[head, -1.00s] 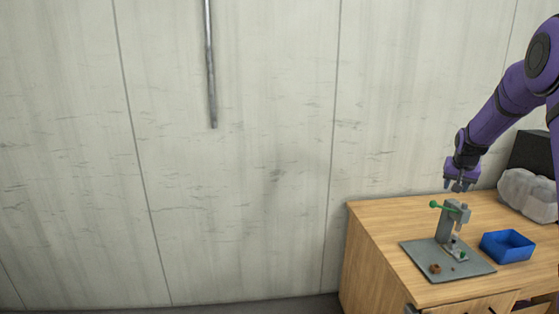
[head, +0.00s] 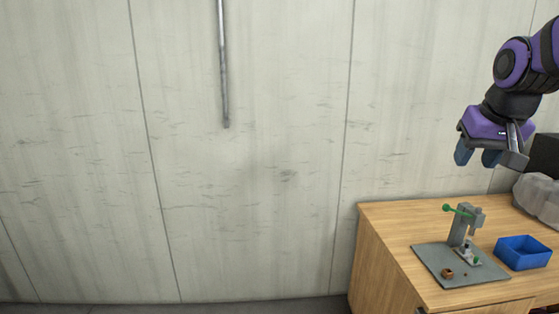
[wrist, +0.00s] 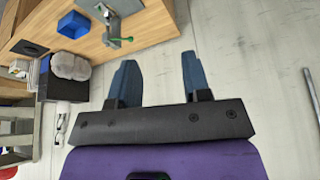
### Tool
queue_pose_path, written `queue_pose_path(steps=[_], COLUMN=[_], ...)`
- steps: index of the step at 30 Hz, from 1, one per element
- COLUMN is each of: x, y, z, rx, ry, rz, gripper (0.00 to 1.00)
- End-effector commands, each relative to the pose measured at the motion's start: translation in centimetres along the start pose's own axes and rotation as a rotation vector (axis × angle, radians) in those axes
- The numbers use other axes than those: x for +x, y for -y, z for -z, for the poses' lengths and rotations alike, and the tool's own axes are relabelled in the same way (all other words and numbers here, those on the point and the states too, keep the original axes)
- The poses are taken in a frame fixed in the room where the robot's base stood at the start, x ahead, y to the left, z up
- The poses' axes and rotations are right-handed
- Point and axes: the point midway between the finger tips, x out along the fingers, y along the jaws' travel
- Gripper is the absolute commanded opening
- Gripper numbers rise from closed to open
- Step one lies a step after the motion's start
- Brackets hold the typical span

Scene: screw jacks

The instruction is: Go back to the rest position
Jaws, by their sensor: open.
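My gripper (head: 478,155) is open and empty in the head view, raised well above the wooden bench at the right. In the wrist view its two blue fingers (wrist: 158,80) stand apart with only pale wall behind them. The grey screw jack press (head: 463,226) with a green-knobbed lever stands upright on a grey plate (head: 437,262) on the bench. It also shows at the top of the wrist view (wrist: 112,35). My gripper is apart from it, above and slightly to the right.
A blue open bin (head: 523,253) sits right of the plate. A grey, lumpy wrapped object (head: 540,197) and a dark box (head: 545,153) are behind it. A small brown part (head: 447,273) lies on the plate. A metal pipe (head: 224,70) hangs on the wall. The left side is open.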

Motion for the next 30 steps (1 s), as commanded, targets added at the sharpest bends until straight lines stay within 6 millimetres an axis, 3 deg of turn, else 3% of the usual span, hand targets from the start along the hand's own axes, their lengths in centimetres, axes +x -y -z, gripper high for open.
queue_pose_path(steps=[6,15,21,30], x=[-3.6,-5.5,-5.7,-5.7], y=[1.7,2.5,2.5,2.5], z=[-7.2,-15.9,-18.2,-18.4], rx=[-0.071,-0.155,-0.177,-0.179], ry=[-0.013,-0.018,-0.018,-0.017], rz=[0.031,0.065,0.074,0.075], gripper=[0.44,0.44,0.44,0.44])
